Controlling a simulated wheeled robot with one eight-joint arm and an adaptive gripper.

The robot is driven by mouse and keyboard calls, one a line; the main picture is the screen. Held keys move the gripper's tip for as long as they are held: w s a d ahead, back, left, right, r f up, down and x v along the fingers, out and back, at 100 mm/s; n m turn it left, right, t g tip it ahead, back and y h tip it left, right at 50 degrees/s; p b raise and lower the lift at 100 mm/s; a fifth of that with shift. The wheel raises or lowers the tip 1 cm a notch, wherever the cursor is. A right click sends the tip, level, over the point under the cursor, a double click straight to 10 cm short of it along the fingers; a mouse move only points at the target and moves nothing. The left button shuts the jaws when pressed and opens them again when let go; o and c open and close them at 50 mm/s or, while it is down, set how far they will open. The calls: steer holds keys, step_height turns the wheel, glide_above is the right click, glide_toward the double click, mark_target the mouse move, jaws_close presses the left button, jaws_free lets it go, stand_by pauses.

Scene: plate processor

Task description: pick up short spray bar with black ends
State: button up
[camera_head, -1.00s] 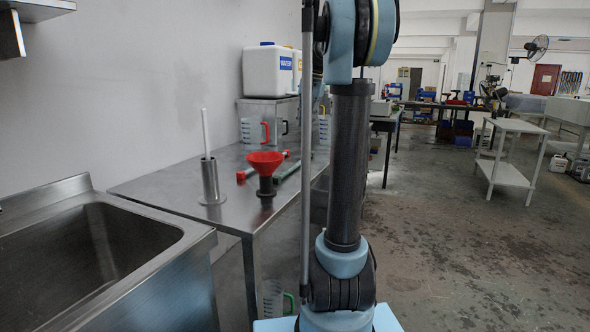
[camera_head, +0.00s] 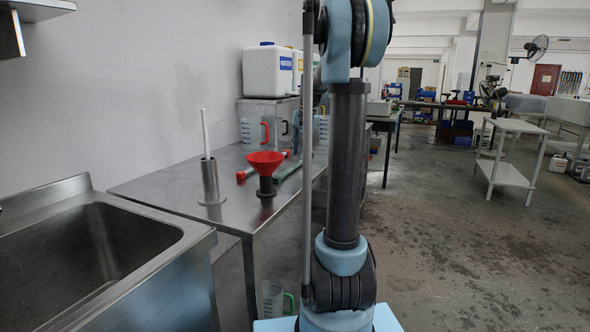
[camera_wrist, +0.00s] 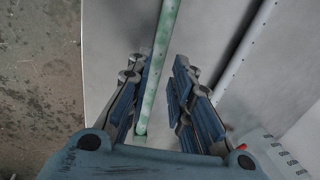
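A thin mottled green bar (camera_wrist: 157,60) lies on the steel table and runs between my gripper's fingers in the wrist view, nearer the left finger. I see no black end on it; its upper end is out of view. It also shows as a green strip (camera_head: 287,170) in the head view, partly hidden by my arm. My gripper (camera_wrist: 160,72) is open, with its fingers on either side of the bar and apart. A grey pipe-like strip with small dots (camera_wrist: 243,55) runs to the right of it; I cannot tell what it is.
A red funnel (camera_head: 265,163), an upright tube holder (camera_head: 211,182) and a red-ended bar (camera_head: 243,176) are on the table (camera_head: 150,187). Measuring jugs (camera_head: 250,131) and white canisters (camera_head: 268,72) stand behind. A sink (camera_head: 85,250) is at left.

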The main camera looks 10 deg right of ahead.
steer(key=f, duration=0.5)
steer(key=shift+w+a, duration=0.15)
steer(key=shift+a, duration=0.25)
jaws_close()
steer(key=shift+r, duration=0.15)
step_height(320, 180, up, 18)
steer(key=shift+a, duration=0.1)
